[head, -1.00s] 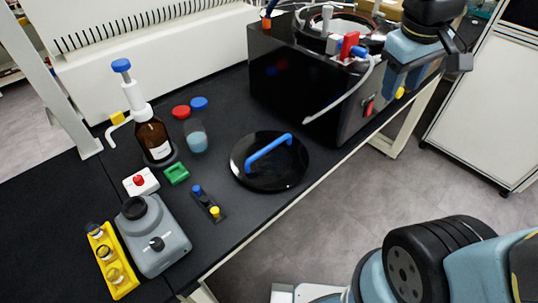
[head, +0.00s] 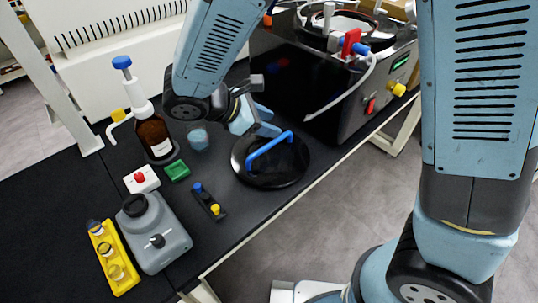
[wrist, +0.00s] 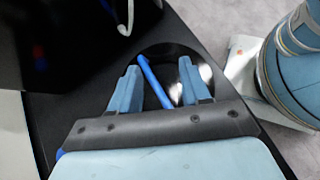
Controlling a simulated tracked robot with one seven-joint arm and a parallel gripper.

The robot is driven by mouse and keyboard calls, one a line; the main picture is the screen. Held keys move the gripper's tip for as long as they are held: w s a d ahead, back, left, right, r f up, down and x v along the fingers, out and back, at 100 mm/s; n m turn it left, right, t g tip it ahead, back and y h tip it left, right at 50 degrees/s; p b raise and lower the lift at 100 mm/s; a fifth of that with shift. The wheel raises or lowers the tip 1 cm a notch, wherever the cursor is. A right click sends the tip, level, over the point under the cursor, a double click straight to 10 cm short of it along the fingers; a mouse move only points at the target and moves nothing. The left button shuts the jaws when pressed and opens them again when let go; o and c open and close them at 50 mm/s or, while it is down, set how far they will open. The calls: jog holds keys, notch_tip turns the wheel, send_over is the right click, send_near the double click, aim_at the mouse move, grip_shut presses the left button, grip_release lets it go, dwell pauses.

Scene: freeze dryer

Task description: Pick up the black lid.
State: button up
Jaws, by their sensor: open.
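The black lid (head: 275,176) is a round, glossy disc lying flat on the dark bench in the middle of the head view. A blue bar handle (head: 269,144) arches across its top. My gripper (head: 270,120) is open just above and behind the lid's far edge in the head view. In the wrist view, the open fingers (wrist: 158,80) show on either side of the blue handle (wrist: 156,82), with the black lid (wrist: 172,50) beyond and below them. Whether a finger touches the handle cannot be told.
The black freeze dryer (head: 300,85) with a pale hose (head: 350,88) stands behind the lid. A brown dispenser bottle (head: 152,134), a beaker (head: 198,138), a vortex mixer (head: 152,232) and a yellow vial rack (head: 112,256) stand left. The bench's front edge is close to the lid.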

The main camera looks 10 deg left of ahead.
jog(key=s+a+f+n+t, duration=0.4)
jog(key=s+a+f+n, duration=0.15)
jog(key=a, duration=0.25)
send_near(267, 145)
jog(key=x, duration=0.5)
jog(key=shift+s+f, duration=0.2)
jog(key=shift+f, duration=0.05)
jog(key=shift+x, duration=2.6)
jog(key=shift+w+a+r, duration=0.1)
jog(key=shift+w+r, duration=0.1)
grip_shut()
